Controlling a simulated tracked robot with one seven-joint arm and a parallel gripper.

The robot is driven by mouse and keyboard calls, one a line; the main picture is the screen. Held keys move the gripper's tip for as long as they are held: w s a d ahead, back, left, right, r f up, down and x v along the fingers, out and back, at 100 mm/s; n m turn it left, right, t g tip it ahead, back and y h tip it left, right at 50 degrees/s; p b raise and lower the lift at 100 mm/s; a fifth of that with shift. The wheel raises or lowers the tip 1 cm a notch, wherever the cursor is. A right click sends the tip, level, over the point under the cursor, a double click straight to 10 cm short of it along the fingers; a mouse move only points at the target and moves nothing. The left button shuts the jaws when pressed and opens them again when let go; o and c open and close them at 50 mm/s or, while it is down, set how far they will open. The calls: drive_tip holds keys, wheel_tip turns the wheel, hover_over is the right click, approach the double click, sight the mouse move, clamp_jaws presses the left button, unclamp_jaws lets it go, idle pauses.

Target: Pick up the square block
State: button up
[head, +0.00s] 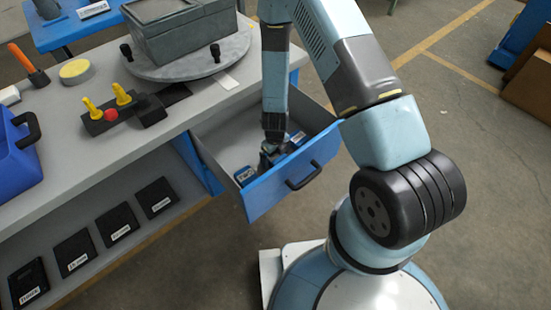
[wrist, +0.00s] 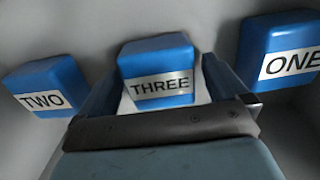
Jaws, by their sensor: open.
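Three blue blocks with white labels lie in the open drawer (head: 213,158). In the wrist view, the block marked THREE (wrist: 157,70) is in the middle, TWO (wrist: 42,86) at left and ONE (wrist: 280,48) at right. All look roughly square, with rounded edges. My gripper (head: 270,153) reaches down into the drawer, its fingers open on either side of block THREE. I cannot tell whether they touch it. In the head view one block (head: 245,174) shows left of the gripper, its label too small to read; the gripper partly hides the middle.
The drawer's blue front (head: 292,182) with a dark handle (head: 303,176) and its grey walls surround the gripper closely. The workbench (head: 62,149) beside it holds a grey box (head: 183,33) on a round plate, yellow-handled parts (head: 107,108) and a blue bin (head: 15,158).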

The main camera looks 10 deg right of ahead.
drive_tip(key=shift+f, duration=0.45)
drive_tip(key=shift+c, duration=0.2)
drive_tip(key=c, duration=1.2)
